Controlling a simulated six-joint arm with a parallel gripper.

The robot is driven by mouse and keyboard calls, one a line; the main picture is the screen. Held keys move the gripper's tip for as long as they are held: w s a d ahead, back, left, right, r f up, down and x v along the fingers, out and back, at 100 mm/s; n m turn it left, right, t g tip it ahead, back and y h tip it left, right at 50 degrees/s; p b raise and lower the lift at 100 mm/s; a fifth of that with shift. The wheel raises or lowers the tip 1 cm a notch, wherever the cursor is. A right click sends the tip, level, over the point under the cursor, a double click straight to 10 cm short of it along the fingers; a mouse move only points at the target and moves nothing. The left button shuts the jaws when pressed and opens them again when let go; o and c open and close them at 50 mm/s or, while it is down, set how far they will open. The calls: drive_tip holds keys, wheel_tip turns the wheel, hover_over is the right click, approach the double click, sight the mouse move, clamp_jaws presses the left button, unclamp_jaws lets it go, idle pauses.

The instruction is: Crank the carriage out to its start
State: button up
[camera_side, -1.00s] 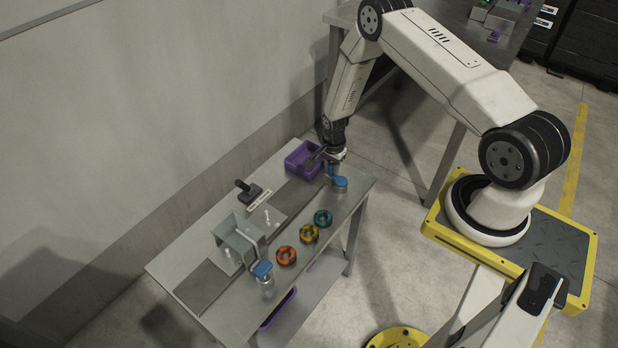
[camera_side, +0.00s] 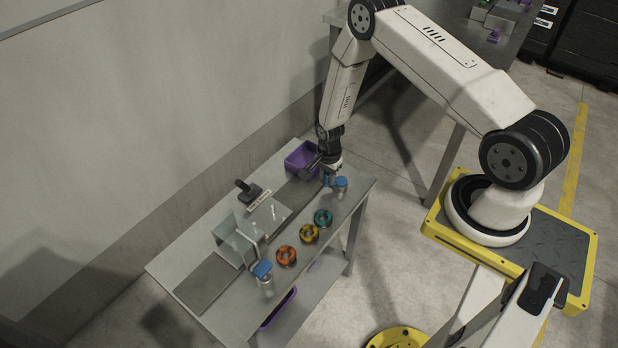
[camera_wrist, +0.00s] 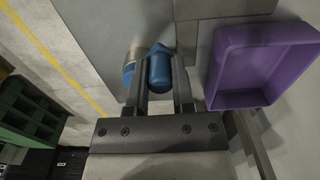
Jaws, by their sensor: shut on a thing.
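The crank stands at the right end of the table, with a blue hub (camera_side: 341,183) on a metal post. My gripper (camera_side: 327,180) is low beside the hub, shut on the crank's blue handle (camera_wrist: 160,72). The wrist view shows the handle upright between my two dark fingers, with the hub's metal and blue side (camera_wrist: 131,66) just left of them. A pale carriage plate (camera_side: 263,214) with thin upright pegs sits on the long grey track (camera_side: 205,287). It is beside the grey box-like tunnel (camera_side: 232,243), which hides part of the track.
A purple bin (camera_side: 300,158) stands close behind my gripper; it is at right in the wrist view (camera_wrist: 262,100). Orange, yellow and teal rings (camera_side: 323,218) lie along the front. A blue-topped post (camera_side: 262,269) and a black-handled piece (camera_side: 247,191) flank the tunnel.

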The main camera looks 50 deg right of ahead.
drive_tip(key=shift+s+a, duration=0.1)
drive_tip(key=shift+s, duration=0.15)
drive_tip(key=shift+s+a, duration=0.25)
drive_tip(key=shift+s, duration=0.3)
drive_tip(key=shift+s+a, duration=0.2)
drive_tip(key=shift+s, duration=0.35)
drive_tip(key=shift+s, duration=0.1)
drive_tip(key=shift+s+d, duration=0.15)
drive_tip(key=shift+s, duration=0.45)
drive_tip(key=shift+s+d, duration=0.15)
drive_tip(key=shift+s, duration=0.4)
drive_tip(key=shift+s+d, duration=0.8)
drive_tip(key=shift+d, duration=0.25)
